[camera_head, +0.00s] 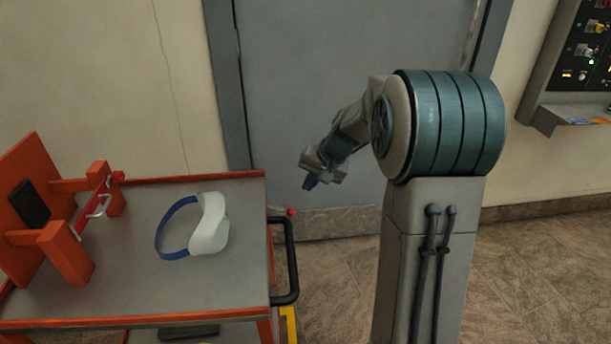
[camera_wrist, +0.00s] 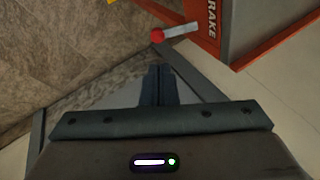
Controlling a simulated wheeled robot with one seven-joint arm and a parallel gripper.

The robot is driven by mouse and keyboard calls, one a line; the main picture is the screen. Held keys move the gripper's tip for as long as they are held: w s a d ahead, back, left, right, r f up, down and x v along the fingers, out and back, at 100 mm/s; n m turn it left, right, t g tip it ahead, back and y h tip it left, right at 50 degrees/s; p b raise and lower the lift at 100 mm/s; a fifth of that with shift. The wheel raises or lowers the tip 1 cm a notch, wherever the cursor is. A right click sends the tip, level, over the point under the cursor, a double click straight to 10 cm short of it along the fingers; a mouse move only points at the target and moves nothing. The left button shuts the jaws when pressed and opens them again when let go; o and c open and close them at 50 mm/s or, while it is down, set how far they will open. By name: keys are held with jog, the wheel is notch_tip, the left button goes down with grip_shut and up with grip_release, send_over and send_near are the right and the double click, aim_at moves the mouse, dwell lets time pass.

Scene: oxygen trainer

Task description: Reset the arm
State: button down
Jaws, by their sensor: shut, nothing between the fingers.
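My gripper (camera_head: 309,184) hangs in the air in front of the grey door, to the right of the cart and apart from it. It points down and to the left. In the wrist view my gripper (camera_wrist: 158,70) shows its two fingers together with nothing between them. My arm is bent, reaching left from its column in the head view.
An orange-framed cart (camera_head: 150,292) stands at left, with a black handle (camera_head: 293,262) and red knob (camera_head: 291,212) near my gripper. A white headset with blue strap (camera_head: 209,228) and an orange stand (camera_head: 70,255) sit on it. A control panel (camera_head: 585,55) is on the right wall.

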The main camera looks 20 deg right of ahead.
jog(key=s+a+r+n+h+p, duration=0.1)
jog(key=s+r+n+h+p, duration=0.1)
jog(key=s+r+p, duration=0.6)
jog(key=s+a+r+n+g+h+p, duration=0.1)
jog(key=s+r+p, duration=0.7)
jog(key=s, duration=1.2)
notch_tip(320, 180, up, 4)
jog(key=shift+a+f+n+h, duration=0.15)
jog(key=shift+a+n+h, duration=0.25)
jog(key=shift+a+n, duration=0.35)
